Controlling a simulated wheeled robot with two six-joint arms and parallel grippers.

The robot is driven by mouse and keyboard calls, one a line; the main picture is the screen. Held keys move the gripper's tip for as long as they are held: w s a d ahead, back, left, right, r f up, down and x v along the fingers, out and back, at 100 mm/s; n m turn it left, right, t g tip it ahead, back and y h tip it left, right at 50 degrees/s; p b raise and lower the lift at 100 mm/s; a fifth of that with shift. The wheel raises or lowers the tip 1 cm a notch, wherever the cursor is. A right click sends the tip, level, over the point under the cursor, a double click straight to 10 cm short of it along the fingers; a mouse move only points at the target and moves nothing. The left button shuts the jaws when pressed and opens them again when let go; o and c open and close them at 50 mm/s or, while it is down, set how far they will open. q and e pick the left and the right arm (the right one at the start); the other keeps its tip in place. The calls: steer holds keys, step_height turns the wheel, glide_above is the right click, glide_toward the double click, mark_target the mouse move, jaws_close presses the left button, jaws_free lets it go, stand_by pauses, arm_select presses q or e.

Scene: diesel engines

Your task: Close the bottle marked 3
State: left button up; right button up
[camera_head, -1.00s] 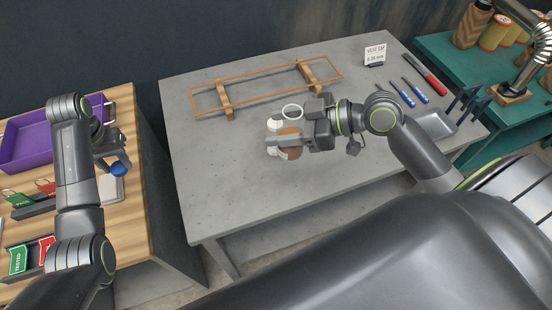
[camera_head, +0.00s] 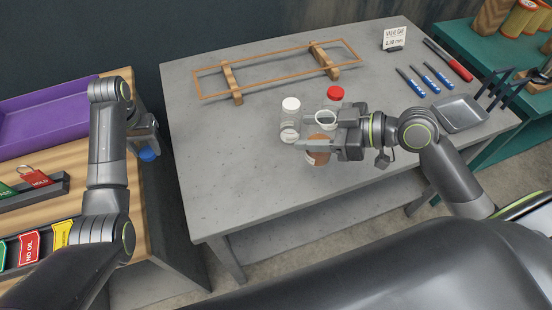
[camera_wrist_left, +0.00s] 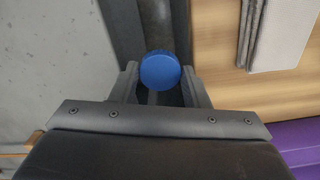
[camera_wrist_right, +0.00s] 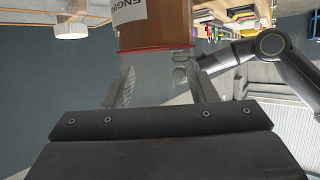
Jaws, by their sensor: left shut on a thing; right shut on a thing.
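My right gripper (camera_head: 318,145) is shut on a clear open bottle with brown contents (camera_head: 318,158), held upright over the grey table. Its open mouth shows as a pale ring. In the right wrist view this bottle (camera_wrist_right: 153,32) has a partly visible label starting "ENGIN"; I cannot read a 3 on it. My left gripper (camera_wrist_left: 158,88) is shut on a blue cap (camera_wrist_left: 160,70). In the head view the blue cap (camera_head: 148,154) hangs near the gap between the wooden bench and the grey table, well left of the bottle.
A wooden frame (camera_head: 280,70) lies behind. The grey table's left front (camera_head: 220,180) is clear.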

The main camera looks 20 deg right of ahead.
arm_select(q)
steer(key=shift+r, duration=0.1)
arm_select(e)
steer(key=shift+w, duration=0.1)
arm_select(q)
steer(key=shift+r, duration=0.1)
arm_select(e)
steer(key=shift+w+a, duration=0.1)
steer(key=shift+w, duration=0.2)
arm_select(q)
steer(key=shift+r+p, duration=0.65)
steer(key=shift+p, duration=0.15)
steer(key=shift+r+p, duration=0.55)
steer(key=shift+p, duration=0.05)
steer(key=shift+r, duration=0.1)
arm_select(e)
steer(key=w+a+f+m+t+h, duration=0.1)
steer(key=w+a, duration=0.5)
steer(key=w, duration=0.4)
steer(key=shift+f+t, duration=0.25)
steer(key=shift+t, duration=0.05)
arm_select(q)
steer(key=shift+r+p, duration=0.4)
steer(key=shift+p, duration=0.1)
arm_select(e)
step_height(320, 180, down, 6)
steer(key=shift+f, duration=0.15)
